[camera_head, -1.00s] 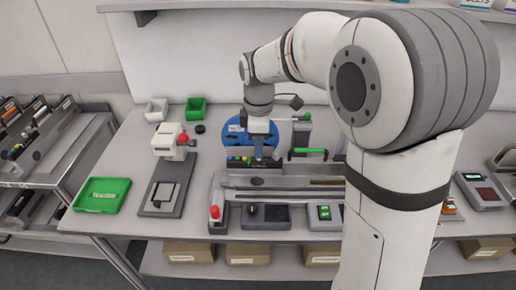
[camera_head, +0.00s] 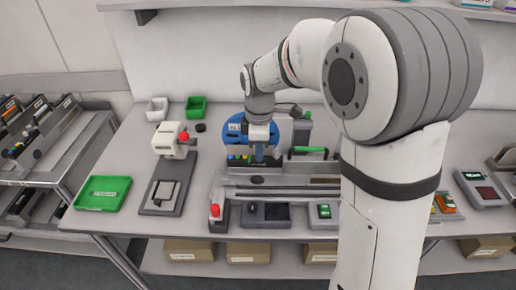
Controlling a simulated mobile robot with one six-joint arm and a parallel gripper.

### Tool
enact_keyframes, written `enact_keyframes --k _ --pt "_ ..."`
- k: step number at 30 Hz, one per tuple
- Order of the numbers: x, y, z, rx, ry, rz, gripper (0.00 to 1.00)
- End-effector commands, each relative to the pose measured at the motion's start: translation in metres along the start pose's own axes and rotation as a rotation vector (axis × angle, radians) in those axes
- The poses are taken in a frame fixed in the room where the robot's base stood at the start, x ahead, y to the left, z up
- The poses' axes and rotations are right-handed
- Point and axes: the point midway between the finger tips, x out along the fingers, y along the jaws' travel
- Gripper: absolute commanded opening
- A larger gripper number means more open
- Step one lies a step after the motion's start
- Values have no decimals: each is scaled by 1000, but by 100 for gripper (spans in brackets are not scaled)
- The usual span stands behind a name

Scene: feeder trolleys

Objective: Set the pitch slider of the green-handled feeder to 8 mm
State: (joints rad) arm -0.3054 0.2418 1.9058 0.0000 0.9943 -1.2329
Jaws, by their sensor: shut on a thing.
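The green-handled feeder (camera_head: 325,168) lies on the bench in the middle of the head view, a long grey body with a blue reel behind its left part. Its green handle (camera_head: 308,150) is to the right of my gripper (camera_head: 259,158). My gripper points down at the left part of the feeder, beside a row of small coloured parts (camera_head: 238,158). Its jaws are shut on a small part there, apparently the pitch slider. The fingers hide that part, and the scale marks are too small to read.
A white device with a red knob (camera_head: 171,141) and a green tray (camera_head: 102,193) stand to the left. A red button (camera_head: 214,211) and a dark pad (camera_head: 270,215) are in front of the feeder.

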Motion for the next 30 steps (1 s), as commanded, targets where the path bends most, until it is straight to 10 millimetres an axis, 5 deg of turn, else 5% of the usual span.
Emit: enact_keyframes --k 24,25,30 --pt "-1 1 -19 2 1 2 0" --pt "-1 1 -19 2 1 1 15" --pt "0 1 -18 2 1 1 29"
